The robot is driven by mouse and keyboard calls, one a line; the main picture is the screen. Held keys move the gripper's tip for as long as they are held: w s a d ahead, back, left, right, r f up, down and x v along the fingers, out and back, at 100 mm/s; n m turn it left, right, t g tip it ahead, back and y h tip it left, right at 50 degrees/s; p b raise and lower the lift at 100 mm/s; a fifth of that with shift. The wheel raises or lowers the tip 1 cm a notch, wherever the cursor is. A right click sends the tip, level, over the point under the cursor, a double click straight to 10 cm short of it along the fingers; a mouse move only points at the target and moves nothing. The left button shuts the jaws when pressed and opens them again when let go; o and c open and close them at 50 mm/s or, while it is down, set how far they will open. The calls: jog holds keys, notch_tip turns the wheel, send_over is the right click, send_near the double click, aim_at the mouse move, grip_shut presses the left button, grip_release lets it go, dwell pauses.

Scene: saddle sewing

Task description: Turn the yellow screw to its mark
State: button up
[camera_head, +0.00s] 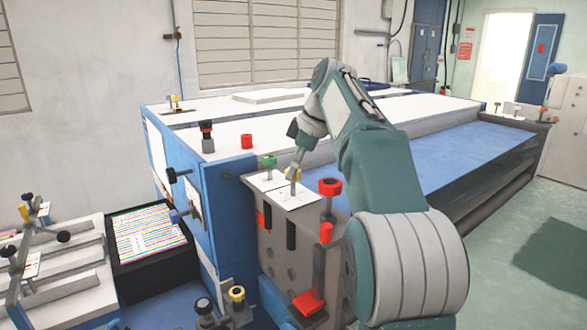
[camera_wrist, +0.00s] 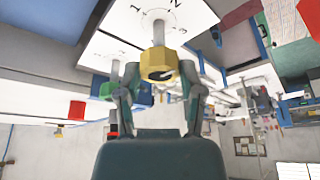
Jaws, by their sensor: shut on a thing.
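The yellow screw (camera_head: 293,172) stands on a grey stem above a white plate on the near end of the blue-sided machine. In the wrist view the yellow screw head (camera_wrist: 159,64) is between the fingers of my gripper (camera_wrist: 160,78), which is shut on it. A dark curved mark shows on the head. The white plate (camera_wrist: 118,48) behind it has printed numbers around the stem; 1 and 2 are readable. My gripper (camera_head: 295,163) reaches down to the screw in the head view, where its fingers are small and partly hidden.
A green-topped screw (camera_head: 269,160) stands left of the yellow one and a red-topped screw (camera_head: 330,187) stands right of it, both close by. A black tray (camera_head: 151,270) stands at lower left.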

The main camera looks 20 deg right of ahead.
jog(key=shift+f+n+g, duration=0.15)
jog(key=shift+n+g, duration=0.25)
jog(key=shift+n, duration=0.4)
jog(key=o, duration=1.2)
jog(key=shift+c, duration=0.2)
jog(key=shift+d+r, duration=0.3)
jog(key=shift+r, duration=0.3)
jog(key=s+d, duration=0.4)
jog(key=d, duration=0.7)
jog(key=shift+s, duration=0.35)
